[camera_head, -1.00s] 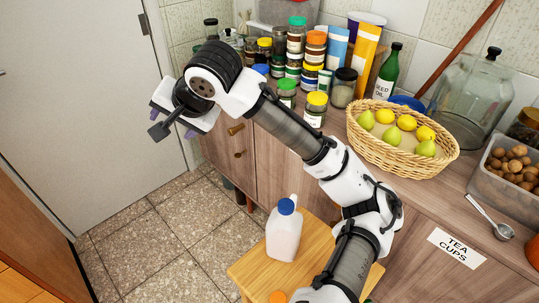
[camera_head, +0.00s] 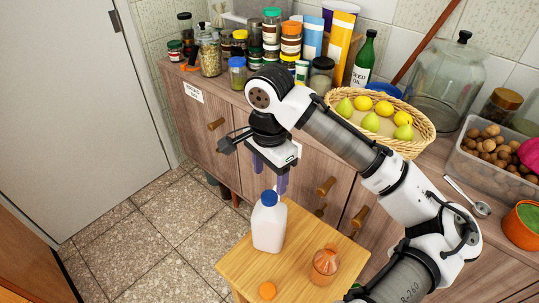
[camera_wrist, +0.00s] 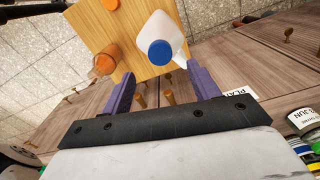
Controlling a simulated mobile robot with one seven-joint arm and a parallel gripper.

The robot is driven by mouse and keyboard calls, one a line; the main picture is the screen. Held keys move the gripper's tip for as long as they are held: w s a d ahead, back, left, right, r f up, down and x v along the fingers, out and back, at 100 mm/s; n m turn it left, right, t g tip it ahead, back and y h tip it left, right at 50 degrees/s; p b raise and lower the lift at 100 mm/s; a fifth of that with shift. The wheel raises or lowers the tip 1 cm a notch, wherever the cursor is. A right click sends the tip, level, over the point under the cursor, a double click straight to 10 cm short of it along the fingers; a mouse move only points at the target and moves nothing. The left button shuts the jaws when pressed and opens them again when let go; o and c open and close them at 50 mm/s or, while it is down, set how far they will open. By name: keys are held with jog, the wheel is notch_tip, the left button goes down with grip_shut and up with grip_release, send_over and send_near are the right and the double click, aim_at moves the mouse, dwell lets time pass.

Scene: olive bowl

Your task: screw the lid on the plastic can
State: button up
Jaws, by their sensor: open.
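A white plastic jug (camera_head: 268,228) with a blue cap (camera_head: 270,198) on its neck stands upright on a small wooden stool (camera_head: 240,268). A flat orange lid (camera_head: 267,290) lies on the stool near its front edge. An amber-orange container (camera_head: 325,265) stands to the right; I cannot tell clearly whether its top is open. My gripper (camera_head: 270,174) points down just above and behind the jug, its purple fingers apart and empty. In the wrist view the blue cap (camera_wrist: 160,53) shows between the fingers, with the amber container (camera_wrist: 105,63) and orange lid (camera_wrist: 110,5) to the left.
A wooden cabinet (camera_head: 205,120) stands behind the stool, its knobs close to my gripper. On top are several jars, a green bottle (camera_head: 363,60), a fruit basket (camera_head: 415,130) and a box of nuts (camera_head: 470,165). Tiled floor is free to the left.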

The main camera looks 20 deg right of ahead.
aim_at(269, 196)
jog(key=shift+f, duration=3.2)
jog(key=c, duration=1.1)
jog(key=shift+o, duration=0.2)
jog(key=shift+r+m+p, duration=0.1)
jog(key=shift+m+p, duration=1.8)
jog(key=shift+m, duration=0.4)
jog(key=shift+m+p, duration=0.5)
jog(key=shift+p, duration=0.1)
jog(key=shift+m+p, duration=1.25)
jog(key=shift+m, duration=0.15)
